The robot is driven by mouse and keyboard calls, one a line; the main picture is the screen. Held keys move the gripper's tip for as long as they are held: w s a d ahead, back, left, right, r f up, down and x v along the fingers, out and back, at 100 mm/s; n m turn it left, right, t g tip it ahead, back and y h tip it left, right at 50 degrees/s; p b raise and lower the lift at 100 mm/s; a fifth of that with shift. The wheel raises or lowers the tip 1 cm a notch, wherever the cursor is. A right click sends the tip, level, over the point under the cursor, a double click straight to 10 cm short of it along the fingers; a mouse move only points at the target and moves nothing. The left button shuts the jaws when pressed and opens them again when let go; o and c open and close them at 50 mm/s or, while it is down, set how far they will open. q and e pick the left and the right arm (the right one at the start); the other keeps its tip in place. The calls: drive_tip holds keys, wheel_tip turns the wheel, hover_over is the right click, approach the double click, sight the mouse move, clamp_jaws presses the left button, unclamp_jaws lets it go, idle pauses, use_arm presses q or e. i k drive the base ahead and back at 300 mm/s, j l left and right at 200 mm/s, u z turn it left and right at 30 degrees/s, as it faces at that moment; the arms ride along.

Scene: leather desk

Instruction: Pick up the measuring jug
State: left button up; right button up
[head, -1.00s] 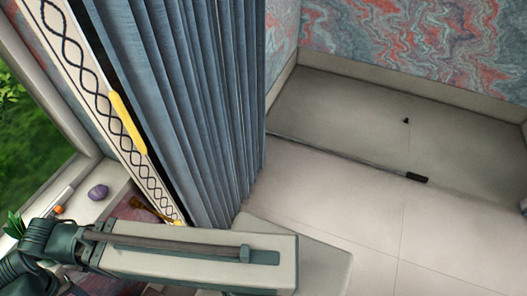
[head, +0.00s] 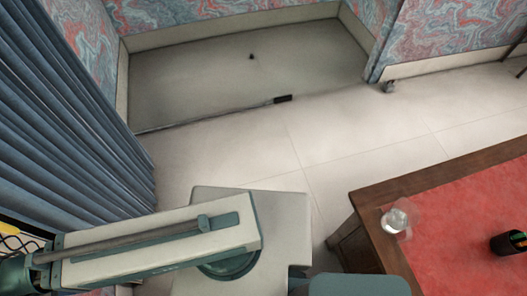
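A small clear vessel (head: 396,220) stands near the left edge of the desk's red top, at the right of the head view. It could be the measuring jug, but it is too small and see-through to be sure. No other jug shows. A link of my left arm crosses the lower left, well apart from the vessel. Neither of my grippers is in view.
The wooden desk (head: 437,180) with a red top fills the lower right. A dark cylindrical holder (head: 508,243) stands on it at the right edge. A blue curtain (head: 70,110) hangs at the left. Pale floor (head: 240,150) lies open between them.

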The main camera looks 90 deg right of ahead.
sight(390, 223)
drive_tip(key=k+j+z, duration=0.1)
drive_tip(key=z, duration=0.45)
drive_tip(key=l+z, duration=0.2)
drive_tip(key=z, duration=2.4)
drive_tip(key=j+z, duration=0.1)
drive_tip(key=z, duration=0.75)
drive_tip(key=k+z, duration=0.1)
drive_tip(key=z, duration=0.75)
drive_tip(key=i, duration=0.35)
